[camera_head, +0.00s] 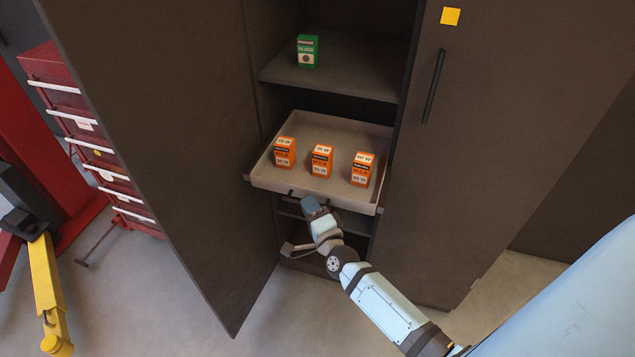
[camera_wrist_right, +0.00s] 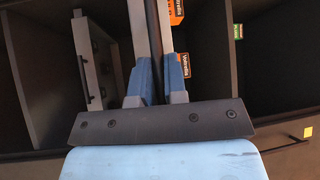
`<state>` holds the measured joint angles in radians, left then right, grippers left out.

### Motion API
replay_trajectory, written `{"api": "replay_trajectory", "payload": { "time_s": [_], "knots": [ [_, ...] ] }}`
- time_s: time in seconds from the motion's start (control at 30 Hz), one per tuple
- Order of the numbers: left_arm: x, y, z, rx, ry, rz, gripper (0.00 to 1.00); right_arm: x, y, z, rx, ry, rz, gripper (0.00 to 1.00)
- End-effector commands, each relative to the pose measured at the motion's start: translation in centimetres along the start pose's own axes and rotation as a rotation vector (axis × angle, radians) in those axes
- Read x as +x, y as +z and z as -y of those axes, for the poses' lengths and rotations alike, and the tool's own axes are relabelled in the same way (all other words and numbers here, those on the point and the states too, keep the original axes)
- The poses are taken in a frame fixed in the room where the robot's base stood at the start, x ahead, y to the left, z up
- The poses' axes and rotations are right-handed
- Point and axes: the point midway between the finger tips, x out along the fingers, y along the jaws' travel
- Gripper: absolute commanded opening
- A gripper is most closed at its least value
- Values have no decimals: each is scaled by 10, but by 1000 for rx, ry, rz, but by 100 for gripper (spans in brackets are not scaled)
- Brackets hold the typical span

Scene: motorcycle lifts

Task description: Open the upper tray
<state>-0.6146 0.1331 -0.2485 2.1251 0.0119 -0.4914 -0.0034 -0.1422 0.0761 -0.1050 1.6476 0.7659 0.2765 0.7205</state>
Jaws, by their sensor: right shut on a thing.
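The upper tray (camera_head: 262,182) is a grey, shallow tray pulled partway out of the open dark cabinet. It holds three orange boxes, at left (camera_head: 284,152), middle (camera_head: 321,160) and right (camera_head: 361,169), all upright. My right gripper (camera_head: 309,203) is at the middle of the tray's front, reaching up from the lower right. In the wrist view the right gripper's blue fingers (camera_wrist_right: 157,80) are closed at the tray's front edge, which runs between them. It is shut on the tray's handle, though the handle is mostly hidden by the fingers. My left gripper is not in view.
The left cabinet door (camera_head: 165,130) stands wide open; the right door (camera_head: 500,130) is shut. A green box (camera_head: 307,51) stands on the shelf (camera_head: 335,72) above the tray. A red drawer chest (camera_head: 85,130) stands at left. The floor in front is clear.

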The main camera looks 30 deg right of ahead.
Motion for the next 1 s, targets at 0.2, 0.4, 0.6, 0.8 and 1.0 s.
{"api": "replay_trajectory", "payload": {
  "time_s": [0.2,0.4,0.6,0.8,1.0],
  "knots": [
    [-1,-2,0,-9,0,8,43,-18,17,6,-2,1,0,0],
    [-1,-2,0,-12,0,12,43,-23,23,6,-1,-1,0,0],
    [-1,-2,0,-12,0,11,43,-23,23,6,-1,-1,-1,0],
    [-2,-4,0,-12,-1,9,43,-23,23,6,-1,-1,-1,23],
    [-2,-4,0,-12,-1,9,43,-23,23,6,-1,-1,0,23]
  ]
}}
